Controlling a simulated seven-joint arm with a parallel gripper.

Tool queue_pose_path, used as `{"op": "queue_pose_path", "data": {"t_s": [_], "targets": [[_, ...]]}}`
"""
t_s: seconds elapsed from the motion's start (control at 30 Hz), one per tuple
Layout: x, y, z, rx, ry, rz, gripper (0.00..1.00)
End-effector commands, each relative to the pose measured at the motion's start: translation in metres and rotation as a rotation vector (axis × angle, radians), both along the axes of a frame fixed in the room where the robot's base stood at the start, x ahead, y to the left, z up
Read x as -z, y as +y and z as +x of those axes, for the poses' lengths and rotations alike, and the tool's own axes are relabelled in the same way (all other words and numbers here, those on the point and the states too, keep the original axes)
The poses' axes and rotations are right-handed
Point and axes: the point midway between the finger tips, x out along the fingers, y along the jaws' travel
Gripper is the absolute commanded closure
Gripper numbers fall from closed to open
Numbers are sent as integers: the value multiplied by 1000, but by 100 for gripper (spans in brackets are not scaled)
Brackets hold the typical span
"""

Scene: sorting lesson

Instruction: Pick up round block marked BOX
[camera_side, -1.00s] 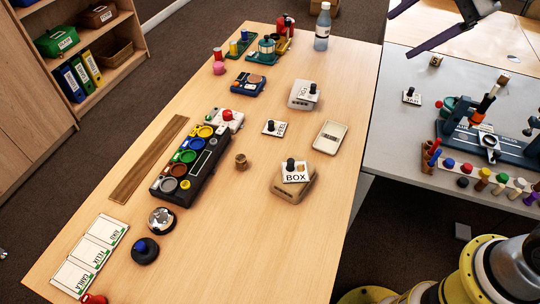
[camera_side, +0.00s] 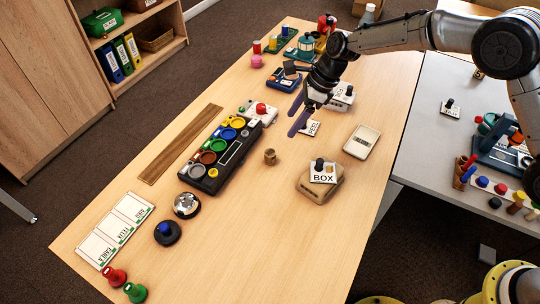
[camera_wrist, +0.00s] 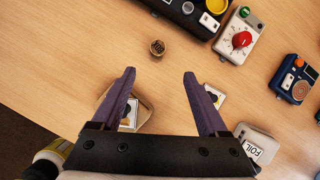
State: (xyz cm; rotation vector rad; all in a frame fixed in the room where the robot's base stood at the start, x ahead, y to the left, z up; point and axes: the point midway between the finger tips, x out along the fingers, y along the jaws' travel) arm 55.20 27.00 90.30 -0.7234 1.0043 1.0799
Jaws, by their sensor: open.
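A small round wooden block (camera_side: 270,156) stands on the wooden table, right of the black console. In the wrist view the round block (camera_wrist: 157,48) has dark marks on top, too small to read, and lies just beyond the gap between my fingertips. My gripper (camera_side: 291,124) is open and empty, with two purple fingers; it hangs above the table, behind the block in the side view and apart from it. The wrist view shows both fingers of my gripper (camera_wrist: 159,73) spread. A white card marked BOX (camera_side: 322,175) with a black knob rests on a tan case (camera_side: 321,194).
The black console (camera_side: 222,153) with coloured dishes stands left of the block. A PEEL card (camera_side: 310,128) lies near my fingers. A pale flat device (camera_side: 362,141) lies to the right. A bell (camera_side: 186,205) stands toward the front left. Bare table surrounds the block.

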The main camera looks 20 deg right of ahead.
Motion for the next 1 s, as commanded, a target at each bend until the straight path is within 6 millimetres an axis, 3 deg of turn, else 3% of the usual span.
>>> {"op": "queue_pose_path", "data": {"t_s": [0.5, 1.0], "targets": [[76, 32, 4, -13, 13, -6, 23], [115, 50, 13, -15, 14, -7, 23]]}}
